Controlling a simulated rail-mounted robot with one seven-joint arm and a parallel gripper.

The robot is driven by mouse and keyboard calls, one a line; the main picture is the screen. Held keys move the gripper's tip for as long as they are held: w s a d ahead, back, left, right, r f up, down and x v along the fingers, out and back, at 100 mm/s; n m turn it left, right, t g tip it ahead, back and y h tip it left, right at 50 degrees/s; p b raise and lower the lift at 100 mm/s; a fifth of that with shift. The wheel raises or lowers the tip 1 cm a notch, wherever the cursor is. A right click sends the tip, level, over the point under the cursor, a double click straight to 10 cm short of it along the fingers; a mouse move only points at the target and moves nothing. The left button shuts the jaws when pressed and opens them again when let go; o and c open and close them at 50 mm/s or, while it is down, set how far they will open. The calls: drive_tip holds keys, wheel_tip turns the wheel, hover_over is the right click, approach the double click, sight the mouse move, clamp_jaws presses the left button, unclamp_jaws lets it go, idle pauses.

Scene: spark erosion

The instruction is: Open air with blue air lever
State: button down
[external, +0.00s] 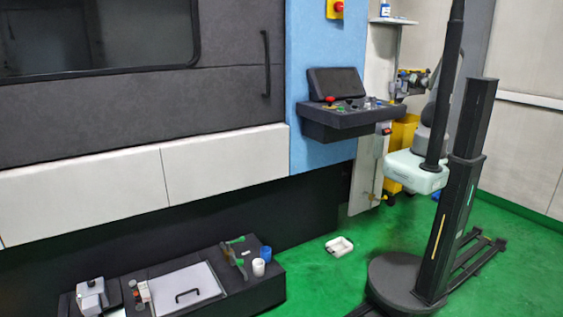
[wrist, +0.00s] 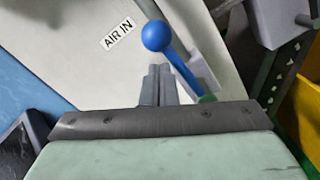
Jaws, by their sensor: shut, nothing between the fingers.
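The blue air lever shows in the wrist view as a round blue ball knob (wrist: 156,35) on a blue arm (wrist: 183,71) that slants down to the right. An "AIR IN" label (wrist: 118,34) is on the pale panel (wrist: 75,50) left of the knob. My gripper (wrist: 158,70) is shut and empty, with its fingertips just below the knob in the picture. The blue arm passes to the right of the fingers. I cannot tell whether fingers and lever touch. In the external view I cannot make out the lever clearly.
Grey fittings and a perforated bracket (wrist: 287,75) stand right of the lever, with a yellow surface (wrist: 307,105) beyond. In the external view, a control console (external: 345,118) juts out left of my arm.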

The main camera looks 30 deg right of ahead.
drive_tip(key=shift+d+r, duration=0.15)
drive_tip(key=shift+d, duration=0.15)
idle(0.5)
drive_tip(key=s+a+b, duration=0.4)
drive_tip(key=s, duration=0.6)
drive_tip(key=shift+s+a, duration=0.25)
drive_tip(key=shift+s, duration=0.15)
